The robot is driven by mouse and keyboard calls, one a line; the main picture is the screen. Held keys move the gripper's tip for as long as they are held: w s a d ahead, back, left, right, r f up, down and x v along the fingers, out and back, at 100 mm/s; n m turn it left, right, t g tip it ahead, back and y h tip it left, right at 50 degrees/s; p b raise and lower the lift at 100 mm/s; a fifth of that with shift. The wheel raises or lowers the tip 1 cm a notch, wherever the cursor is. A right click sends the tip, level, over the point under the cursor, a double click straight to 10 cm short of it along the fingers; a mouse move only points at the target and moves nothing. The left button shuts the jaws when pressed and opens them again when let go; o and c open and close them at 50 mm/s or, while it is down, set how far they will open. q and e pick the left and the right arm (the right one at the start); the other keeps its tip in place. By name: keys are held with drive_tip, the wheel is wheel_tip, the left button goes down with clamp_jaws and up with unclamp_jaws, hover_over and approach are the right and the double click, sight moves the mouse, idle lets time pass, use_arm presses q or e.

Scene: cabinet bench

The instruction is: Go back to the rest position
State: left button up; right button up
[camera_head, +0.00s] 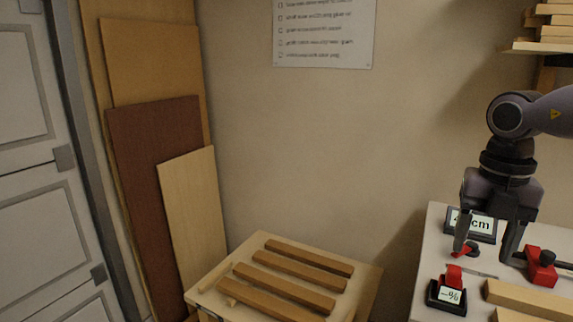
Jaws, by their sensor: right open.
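My right gripper (489,247) hangs at the right of the head view, pointing down over the white bench (425,262). Its two fingers are apart. A small black sign (483,225) ending in "cm" stands behind the fingers and is partly hidden by them. A small red item (464,250) with a dark knob lies by the left fingertip; I cannot tell whether they touch. My left gripper is not in view.
A black holder labelled "-%" (447,296) with a red part, a red clamp-like block (541,267) and wooden bars (527,298) are on the bench. A wooden stand with dark slats (293,272) is left of it. Boards (152,170) lean against the wall.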

drive_tip(key=s+d+f+m+t+y, duration=0.3)
drive_tip(key=d+f+m+t+y, duration=0.2)
drive_tip(key=d+f+y, duration=0.45)
drive_tip(key=s+d+f+m+t+h+b, duration=0.1)
drive_tip(key=s+f+m+t+h, duration=0.25)
drive_tip(key=f, duration=0.55)
drive_tip(key=s+d+f+m+t+b, duration=0.1)
drive_tip(key=s+d+f+m+t, duration=0.2)
drive_tip(key=f+m, duration=0.5)
drive_tip(key=s+a+f+m+t+h, duration=0.1)
drive_tip(key=s+a+f+m+h, duration=0.15)
drive_tip(key=a+f, duration=0.3)
drive_tip(key=s+a+f+m+h, duration=0.1)
drive_tip(key=s+a+f+m, duration=0.25)
drive_tip(key=f, duration=0.25)
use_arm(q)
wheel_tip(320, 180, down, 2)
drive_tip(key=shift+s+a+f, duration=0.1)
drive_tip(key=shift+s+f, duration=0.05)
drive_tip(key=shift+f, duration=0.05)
use_arm(e)
drive_tip(key=s+a+f+m+g, duration=0.1)
drive_tip(key=a+f+m, duration=0.1)
drive_tip(key=a, duration=0.5)
drive_tip(key=s+a+f+m+g, duration=0.1)
drive_tip(key=s+a+f+m, duration=0.1)
drive_tip(key=a, duration=0.5)
drive_tip(key=shift+a+m, duration=0.15)
drive_tip(key=shift+m, duration=0.5)
